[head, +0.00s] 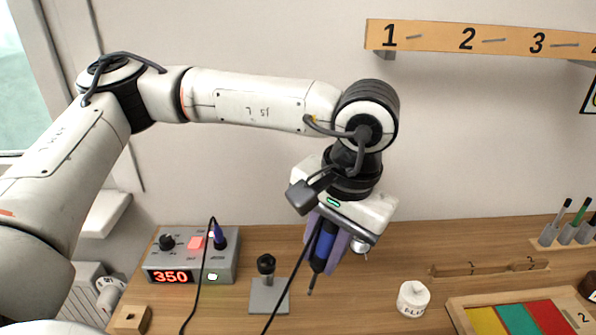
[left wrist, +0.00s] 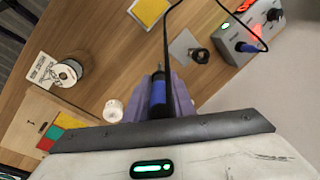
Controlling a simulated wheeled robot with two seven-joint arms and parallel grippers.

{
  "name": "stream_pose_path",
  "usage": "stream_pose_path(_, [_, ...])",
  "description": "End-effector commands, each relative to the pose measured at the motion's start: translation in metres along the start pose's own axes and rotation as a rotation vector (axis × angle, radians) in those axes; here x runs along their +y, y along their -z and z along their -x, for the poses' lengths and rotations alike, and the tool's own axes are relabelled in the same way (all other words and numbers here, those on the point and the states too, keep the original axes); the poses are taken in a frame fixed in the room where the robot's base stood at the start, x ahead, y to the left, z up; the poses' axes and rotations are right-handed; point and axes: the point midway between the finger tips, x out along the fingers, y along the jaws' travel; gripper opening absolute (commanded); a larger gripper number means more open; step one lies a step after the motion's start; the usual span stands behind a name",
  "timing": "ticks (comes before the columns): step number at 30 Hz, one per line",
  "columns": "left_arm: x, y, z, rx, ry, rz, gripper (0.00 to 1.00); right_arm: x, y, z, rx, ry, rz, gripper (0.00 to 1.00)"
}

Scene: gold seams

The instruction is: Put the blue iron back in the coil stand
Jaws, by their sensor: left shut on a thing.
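My left gripper (head: 327,243) is shut on the blue iron (head: 322,246), with its purple fingers around the handle. The iron hangs above the table, its dark tip pointing down and slightly left. In the left wrist view the blue handle (left wrist: 158,92) shows between the fingers. The coil stand (head: 268,296) is a grey plate with a post and a black holder on top. It is empty and stands left of the iron, apart from it. It also shows in the left wrist view (left wrist: 181,47), beyond the fingers to the right. My right gripper is out of view.
A grey station (head: 225,266) reading 350 stands behind left of the stand; black cords run forward. A wooden block (head: 130,318) is front left. A white pot (head: 413,299) and a tray of coloured panels (head: 463,316) lie right. A spool (left wrist: 66,72) shows in the wrist view.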

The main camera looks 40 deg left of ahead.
Motion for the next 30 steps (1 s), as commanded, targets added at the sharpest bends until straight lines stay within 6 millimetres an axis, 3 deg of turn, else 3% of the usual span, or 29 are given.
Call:
stream_pose_path(9, [-0.084, 0.013, 0.043, -0.042, -0.141, 0.172, 0.00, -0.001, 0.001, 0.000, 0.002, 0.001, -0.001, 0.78])
stream_pose_path(15, [-0.125, 0.008, 0.057, -0.053, -0.180, 0.232, 0.00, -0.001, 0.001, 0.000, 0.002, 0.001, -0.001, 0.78])
stream_pose_path(23, [-0.134, 0.006, 0.057, -0.055, -0.189, 0.246, 0.00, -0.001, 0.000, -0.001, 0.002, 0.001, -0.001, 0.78])
stream_pose_path(30, [-0.131, 0.005, 0.040, -0.057, -0.188, 0.246, 0.00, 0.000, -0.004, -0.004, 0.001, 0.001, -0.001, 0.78])
